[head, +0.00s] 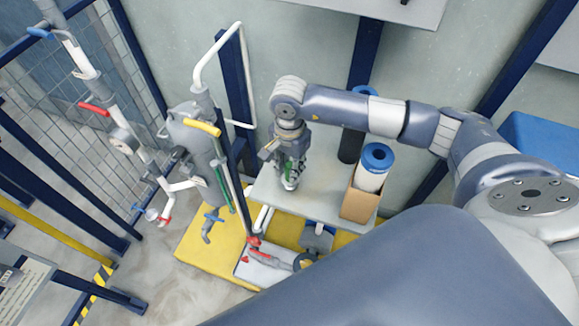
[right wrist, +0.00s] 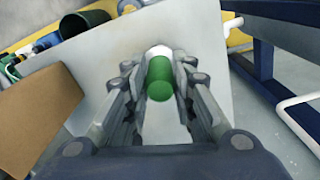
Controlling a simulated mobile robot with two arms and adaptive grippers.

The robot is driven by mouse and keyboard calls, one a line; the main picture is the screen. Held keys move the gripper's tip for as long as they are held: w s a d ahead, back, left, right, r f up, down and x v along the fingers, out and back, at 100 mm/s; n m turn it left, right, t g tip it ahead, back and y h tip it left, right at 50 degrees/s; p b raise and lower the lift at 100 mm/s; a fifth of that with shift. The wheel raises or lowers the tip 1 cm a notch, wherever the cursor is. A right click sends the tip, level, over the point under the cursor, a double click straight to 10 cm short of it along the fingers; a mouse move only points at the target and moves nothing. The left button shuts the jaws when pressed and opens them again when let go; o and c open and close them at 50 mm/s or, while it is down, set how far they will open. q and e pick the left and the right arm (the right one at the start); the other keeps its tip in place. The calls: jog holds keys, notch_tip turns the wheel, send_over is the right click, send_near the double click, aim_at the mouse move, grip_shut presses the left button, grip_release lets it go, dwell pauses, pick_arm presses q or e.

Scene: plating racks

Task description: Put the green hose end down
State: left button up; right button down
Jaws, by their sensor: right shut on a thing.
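My right gripper (head: 290,182) points down over the pale shelf (head: 270,190), left of the cardboard box. It is shut on the green hose end (right wrist: 160,79), a short green cylinder with a white end, seen between the two fingers in the right wrist view. In the head view only bits of green show among the fingers. I cannot tell whether the hose end touches the shelf (right wrist: 112,115). My left gripper is not in view.
A cardboard box (head: 358,204) holding a white roll with a blue end (head: 376,158) stands on the shelf's right part. A dark cylinder (head: 350,142) is behind. Left of the shelf are a grey vessel (head: 190,138), pipes and a yellow platform (head: 205,240).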

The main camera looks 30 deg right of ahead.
jog(key=shift+f+b, duration=0.2)
jog(key=shift+b, duration=0.1)
jog(key=c, duration=1.3)
grip_release()
jog(key=shift+c, duration=0.2)
jog(key=shift+r, duration=0.1)
jog(key=shift+r+p, duration=0.15)
jog(key=shift+p, duration=0.15)
jog(key=shift+r, duration=0.25)
notch_tip(320, 180, up, 12)
jog(key=b, duration=0.3)
jog(key=shift+f, duration=0.25)
jog(key=shift+f, duration=0.1)
